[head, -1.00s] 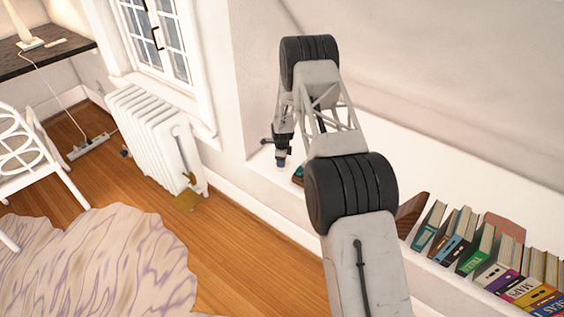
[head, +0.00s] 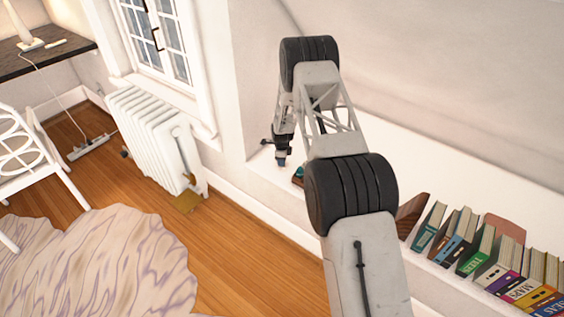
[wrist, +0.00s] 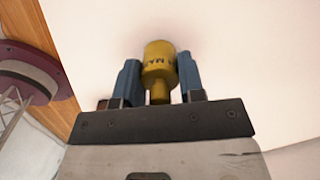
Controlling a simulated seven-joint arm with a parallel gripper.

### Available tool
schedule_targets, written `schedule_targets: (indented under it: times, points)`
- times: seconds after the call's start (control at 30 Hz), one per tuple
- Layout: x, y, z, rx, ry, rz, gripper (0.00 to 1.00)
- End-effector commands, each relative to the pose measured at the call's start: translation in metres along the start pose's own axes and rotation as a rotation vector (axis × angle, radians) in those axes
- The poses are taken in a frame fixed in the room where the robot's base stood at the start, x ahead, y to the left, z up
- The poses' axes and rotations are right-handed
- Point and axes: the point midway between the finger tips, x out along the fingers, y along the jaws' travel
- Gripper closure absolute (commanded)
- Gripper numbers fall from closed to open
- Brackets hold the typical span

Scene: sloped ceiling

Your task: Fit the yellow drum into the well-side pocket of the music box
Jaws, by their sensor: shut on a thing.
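The yellow drum (wrist: 158,68), with dark lettering on its side and a narrower stub at its near end, is between the blue fingers of my gripper (wrist: 158,80) in the wrist view. My gripper is shut on it. In the head view my gripper (head: 281,160) is small, low over the far end of the white ledge, and the drum cannot be made out there. A small teal and brown thing (head: 298,176) sits on the ledge just right of my gripper, mostly hidden by my arm. I cannot tell whether it is the music box; its pockets are not visible.
The white ledge (head: 400,172) runs along the sloped wall, with several books (head: 490,255) at the near right. A white radiator (head: 155,135) stands left of the ledge, below the window. The wrist view shows a dark red round thing (wrist: 38,62) at left.

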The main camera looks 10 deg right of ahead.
Motion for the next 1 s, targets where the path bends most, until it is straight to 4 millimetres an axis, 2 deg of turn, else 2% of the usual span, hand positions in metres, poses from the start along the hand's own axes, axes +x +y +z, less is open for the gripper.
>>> schedule_targets:
  times: [0.17, 0.37, 1.0]
  points:
    - [-0.003, 0.0, 0.0, 0.0, 0.0, -0.001, 0.88]
    - [-0.016, -0.001, 0.0, 0.0, -0.001, -0.002, 0.88]
    - [-0.089, -0.001, 0.0, 0.0, 0.001, -0.001, 0.88]
